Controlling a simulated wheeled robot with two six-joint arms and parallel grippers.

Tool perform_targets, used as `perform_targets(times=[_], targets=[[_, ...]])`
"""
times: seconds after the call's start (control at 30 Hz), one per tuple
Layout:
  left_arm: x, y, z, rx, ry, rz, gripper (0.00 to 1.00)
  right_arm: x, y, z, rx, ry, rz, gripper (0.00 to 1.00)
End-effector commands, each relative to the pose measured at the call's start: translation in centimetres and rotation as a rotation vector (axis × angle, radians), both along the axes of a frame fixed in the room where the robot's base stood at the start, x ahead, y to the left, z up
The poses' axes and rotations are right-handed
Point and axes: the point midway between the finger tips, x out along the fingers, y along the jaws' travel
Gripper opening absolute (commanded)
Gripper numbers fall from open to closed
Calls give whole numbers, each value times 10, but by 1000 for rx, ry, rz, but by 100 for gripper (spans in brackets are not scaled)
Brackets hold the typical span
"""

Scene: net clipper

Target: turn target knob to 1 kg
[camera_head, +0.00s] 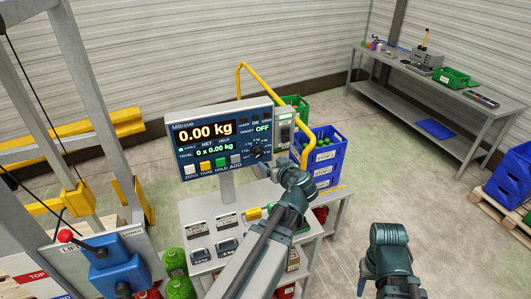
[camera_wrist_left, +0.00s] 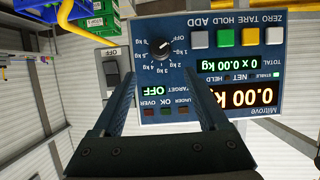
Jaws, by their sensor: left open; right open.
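The scale's control panel (camera_head: 222,140) stands on a post over a small bench. It reads 0.00 kg, and its target display (camera_wrist_left: 153,91) reads OFF. The black round target knob (camera_head: 258,152) sits at the panel's lower right. The left wrist view shows the panel upside down, with the knob (camera_wrist_left: 158,46) ringed by kg marks. My left gripper (camera_head: 268,163) is in front of the knob. Its two fingers (camera_wrist_left: 157,88) are apart and empty, pointing at the panel, with the knob between and beyond them. Of my right arm only a dark link shows at lower right; its fingers are not visible.
A grey switch box (camera_head: 286,125) is beside the panel's right edge, with a yellow rail (camera_head: 252,70) behind. Blue crates (camera_head: 325,160) stand behind on the right. Small devices lie on the bench (camera_head: 190,212) below. The floor right of the bench is clear.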

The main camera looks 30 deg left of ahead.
Motion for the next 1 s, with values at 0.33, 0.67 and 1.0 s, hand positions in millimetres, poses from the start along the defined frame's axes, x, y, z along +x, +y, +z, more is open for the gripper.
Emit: perform_targets(times=[0.33, 0.67, 1.0], targets=[[41, 45, -29, -1, 2, 3, 76, 0, 0, -29, 0, -1, -2, 50], [72, 83, -48, -1, 2, 1, 76, 0, 0, -47, -1, -1, 1, 50], [80, 94, -52, -1, 2, 1, 76, 0, 0, -51, -1, -1, 2, 50]])
